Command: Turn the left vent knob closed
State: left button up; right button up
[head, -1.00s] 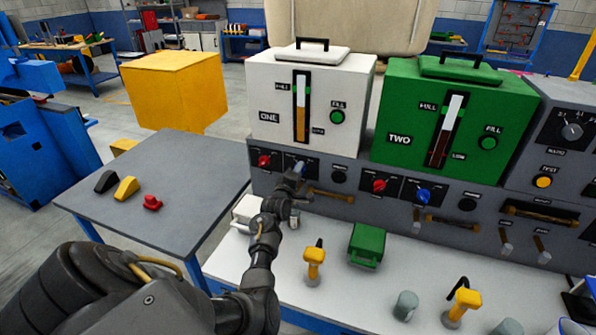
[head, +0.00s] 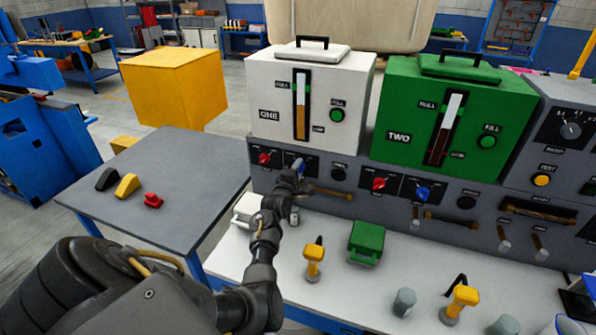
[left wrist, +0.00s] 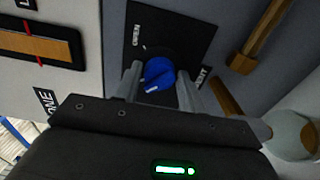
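The left vent knob is the blue knob (head: 298,163) on the grey panel front, below the white tank marked ONE (head: 270,85). My left gripper (head: 296,173) is right at this knob. In the left wrist view the blue knob (left wrist: 157,73) sits between the two grey fingers of my left gripper (left wrist: 160,80), one on each side. The knob has a white mark near its lower end. I cannot tell whether the fingers touch it. Labels partly show on the black plate (left wrist: 165,28) around it. My right gripper is not in view.
A red knob (head: 264,158) is left of the blue one, and a black knob (head: 339,174) and brown handle (head: 333,193) are to its right. The green tank (head: 450,110) has its own red and blue knobs. Yellow-handled tools and a green box (head: 366,242) stand on the bench below.

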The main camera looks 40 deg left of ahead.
pick_arm(q)
jog(key=o, duration=0.3)
jog(key=b+v, duration=0.1)
jog(key=v, duration=0.9)
jog(key=shift+s+d+b, duration=0.2)
jog(key=shift+s+b, duration=0.15)
jog(key=shift+b, duration=0.05)
